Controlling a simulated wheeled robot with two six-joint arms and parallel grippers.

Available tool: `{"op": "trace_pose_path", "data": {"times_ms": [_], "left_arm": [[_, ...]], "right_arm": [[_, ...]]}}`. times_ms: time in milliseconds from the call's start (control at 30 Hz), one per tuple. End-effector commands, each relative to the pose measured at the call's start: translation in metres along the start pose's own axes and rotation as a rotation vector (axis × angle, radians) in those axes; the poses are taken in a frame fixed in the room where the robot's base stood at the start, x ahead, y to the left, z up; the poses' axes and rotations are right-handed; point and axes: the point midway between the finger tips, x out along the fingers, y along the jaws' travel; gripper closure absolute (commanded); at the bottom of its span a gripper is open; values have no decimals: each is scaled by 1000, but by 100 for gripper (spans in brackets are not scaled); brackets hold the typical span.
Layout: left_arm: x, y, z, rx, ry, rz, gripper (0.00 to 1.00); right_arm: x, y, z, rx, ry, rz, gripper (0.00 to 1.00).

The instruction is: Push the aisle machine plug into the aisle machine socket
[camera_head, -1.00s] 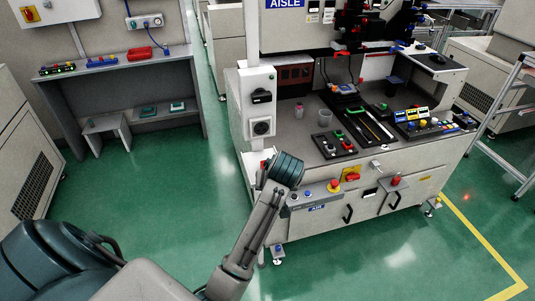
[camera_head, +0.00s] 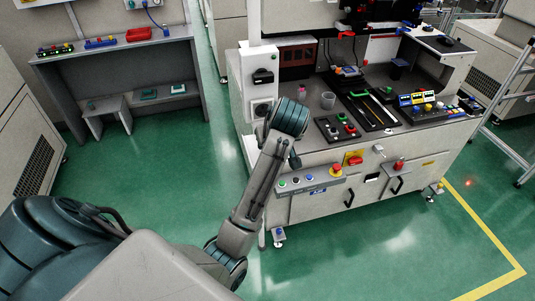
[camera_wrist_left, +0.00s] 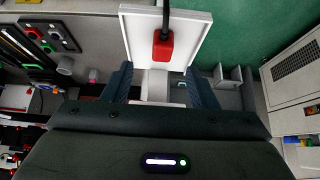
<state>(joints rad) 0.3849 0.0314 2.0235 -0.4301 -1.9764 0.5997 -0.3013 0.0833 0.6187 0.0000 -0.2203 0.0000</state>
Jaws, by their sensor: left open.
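The red plug (camera_wrist_left: 163,47) with a black cable lies on a white shelf (camera_wrist_left: 190,22) in the left wrist view. My left gripper (camera_wrist_left: 158,70) is open, its two blue-grey fingers apart. The plug is between the lines of the fingers, just past their tips, and no finger visibly touches it. In the head view the socket (camera_head: 261,109) is on the front of the white box on the machine, partly behind my left arm. My left gripper and the plug are hidden behind my wrist there. My right gripper is not in view.
The machine bench (camera_head: 350,165) carries button boxes, a cup (camera_head: 328,100) and a black tray of parts. A control strip with an emergency stop (camera_head: 336,170) runs along its front edge. A grey side table (camera_head: 110,62) stands at left. Green floor between them is free.

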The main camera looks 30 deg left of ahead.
Motion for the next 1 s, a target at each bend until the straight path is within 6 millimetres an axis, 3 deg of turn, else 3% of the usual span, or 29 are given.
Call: {"op": "trace_pose_path", "data": {"times_ms": [200,567,800,1000], "left_arm": [[21,-1,0,1,-2,-1,47],[25,-1,-1,2,-1,-2,47],[59,-4,-3,3,-4,-4,47],[73,-4,-2,1,-2,0,47]], "right_arm": [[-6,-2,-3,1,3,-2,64],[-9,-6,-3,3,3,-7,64],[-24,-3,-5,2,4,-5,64],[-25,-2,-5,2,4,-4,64]]}}
